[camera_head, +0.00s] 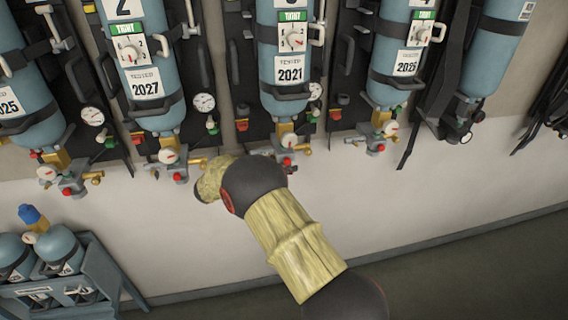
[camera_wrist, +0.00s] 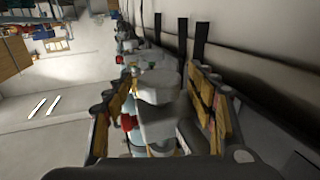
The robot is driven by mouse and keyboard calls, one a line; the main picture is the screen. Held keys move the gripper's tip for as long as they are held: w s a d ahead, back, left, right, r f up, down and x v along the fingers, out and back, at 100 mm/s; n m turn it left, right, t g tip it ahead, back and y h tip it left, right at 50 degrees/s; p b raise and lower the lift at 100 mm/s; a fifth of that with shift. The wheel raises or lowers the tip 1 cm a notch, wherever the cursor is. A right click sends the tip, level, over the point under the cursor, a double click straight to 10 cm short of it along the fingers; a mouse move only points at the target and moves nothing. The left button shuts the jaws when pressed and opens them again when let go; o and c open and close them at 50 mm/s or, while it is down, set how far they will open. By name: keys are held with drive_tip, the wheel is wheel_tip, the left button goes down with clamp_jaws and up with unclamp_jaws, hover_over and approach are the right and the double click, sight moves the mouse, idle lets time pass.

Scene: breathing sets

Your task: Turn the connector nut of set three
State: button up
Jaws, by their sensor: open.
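Set three is the middle blue cylinder (camera_head: 283,98), marked 2021, hanging on a dark backplate with its valve end down. A green "TIGHT" plate with a white dial (camera_head: 292,38) is on its front. Its brass connector (camera_head: 285,130) shows at the lower end, above a gauge and red knob. My arm reaches up to just below and left of this valve; the gripper itself is mostly hidden there. In the wrist view my gripper (camera_wrist: 160,85) is open, its yellow-black fingers on either side of a grey valve body with a red knob (camera_wrist: 127,122). Contact cannot be told.
Set two (camera_head: 145,85) hangs to the left and set four (camera_head: 392,75) to the right, with gauges, handles and dark straps. A blue-grey rack (camera_head: 95,285) with cylinders stands at lower left. The pale wall (camera_head: 440,180) below the sets is clear.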

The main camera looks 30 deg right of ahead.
drive_tip(key=a, duration=1.2)
drive_tip(key=shift+s, duration=0.1)
